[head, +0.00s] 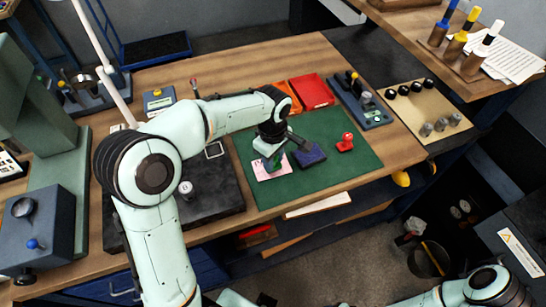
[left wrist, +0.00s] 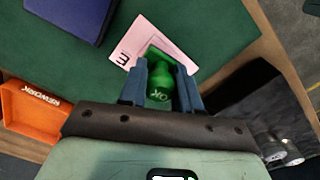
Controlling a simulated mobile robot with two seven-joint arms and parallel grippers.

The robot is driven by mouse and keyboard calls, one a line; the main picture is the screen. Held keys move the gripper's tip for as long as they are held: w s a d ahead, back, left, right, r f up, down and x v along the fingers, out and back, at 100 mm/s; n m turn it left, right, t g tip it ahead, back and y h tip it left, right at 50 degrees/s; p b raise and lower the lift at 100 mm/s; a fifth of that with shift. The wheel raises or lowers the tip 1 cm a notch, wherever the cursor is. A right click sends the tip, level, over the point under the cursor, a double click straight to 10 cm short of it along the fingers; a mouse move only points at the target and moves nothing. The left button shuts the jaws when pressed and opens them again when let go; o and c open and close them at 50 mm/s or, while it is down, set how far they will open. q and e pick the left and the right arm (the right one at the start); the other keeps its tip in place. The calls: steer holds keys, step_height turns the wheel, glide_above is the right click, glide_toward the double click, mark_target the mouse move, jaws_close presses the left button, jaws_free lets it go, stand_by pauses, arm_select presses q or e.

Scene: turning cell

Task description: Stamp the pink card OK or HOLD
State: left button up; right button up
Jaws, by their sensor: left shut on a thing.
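The pink card (head: 268,171) lies on the green mat (head: 350,178), near its left edge. It also shows in the left wrist view (left wrist: 128,47), with a dark mark on it. My left gripper (head: 273,156) is shut on the green OK stamp (left wrist: 160,78), which stands over the card. I cannot tell whether the stamp's base touches the card. The gripper hides part of the card. The dark blue pad (head: 310,156) lies just right of the card. The red stamp (head: 346,142) stands further right on the mat. My right gripper is out of view.
An orange tray (head: 288,97), marked REWORK in the left wrist view (left wrist: 30,112), and a red tray (head: 313,92) stand behind the mat. A dark plate (head: 222,198) lies left of it. The mat's front right is clear.

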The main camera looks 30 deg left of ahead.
arm_select(q)
steer(key=shift+f+b, duration=0.3)
steer(key=shift+f, duration=0.35)
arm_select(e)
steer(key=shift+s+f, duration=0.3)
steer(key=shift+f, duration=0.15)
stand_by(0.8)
arm_select(q)
steer(key=shift+r+p, duration=0.8)
steer(key=shift+r, duration=0.8)
steer(key=shift+r+p, duration=0.95)
steer(key=shift+r, duration=1.1)
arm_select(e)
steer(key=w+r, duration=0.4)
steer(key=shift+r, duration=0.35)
arm_select(q)
steer(key=shift+f, duration=0.1)
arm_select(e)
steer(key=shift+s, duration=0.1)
arm_select(q)
steer(key=shift+w, duration=0.1)
